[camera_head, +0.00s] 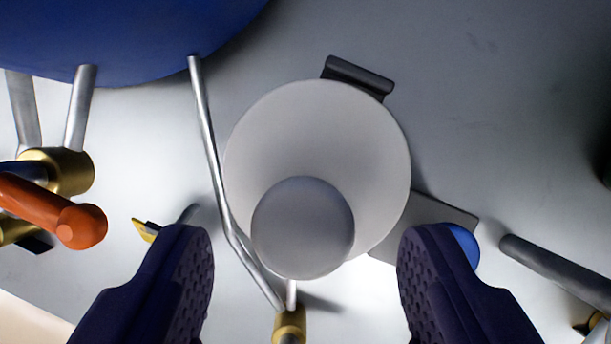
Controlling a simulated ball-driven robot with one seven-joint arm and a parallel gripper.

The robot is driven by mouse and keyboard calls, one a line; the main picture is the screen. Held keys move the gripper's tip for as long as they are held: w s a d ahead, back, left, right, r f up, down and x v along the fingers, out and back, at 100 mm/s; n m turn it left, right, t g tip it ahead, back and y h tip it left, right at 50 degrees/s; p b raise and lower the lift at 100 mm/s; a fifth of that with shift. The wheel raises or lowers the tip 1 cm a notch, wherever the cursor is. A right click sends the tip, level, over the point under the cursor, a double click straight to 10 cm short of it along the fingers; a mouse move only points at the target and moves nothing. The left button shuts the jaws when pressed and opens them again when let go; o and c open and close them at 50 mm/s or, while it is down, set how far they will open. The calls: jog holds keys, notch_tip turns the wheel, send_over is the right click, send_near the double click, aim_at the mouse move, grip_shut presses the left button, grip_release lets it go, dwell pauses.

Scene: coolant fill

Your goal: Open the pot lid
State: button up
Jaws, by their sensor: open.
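The pot lid (320,130) is a pale grey round disc seen from above, near the middle of the view. A round grey knob (303,228) stands out from it toward me, over its lower part. A dark bar-like piece (358,78) sits at the lid's upper right edge. The lid lies flat and appears shut; the pot's body is hidden beneath it. My gripper (306,240) is open, with one dark purple finger on each side of the knob. Clear gaps separate both fingers from the knob, and nothing is held. The depth between fingertips and knob is hard to tell.
A thin bent metal pipe (212,150) runs close along the lid's left side to a brass fitting (290,325). A large blue vessel (120,35) fills the upper left. An orange handle (60,212) is left; a dark grey rod (555,268) is right. The upper right is clear.

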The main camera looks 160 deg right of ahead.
jog(key=shift+x, duration=1.1)
grip_shut()
jog(key=shift+r, duration=0.1)
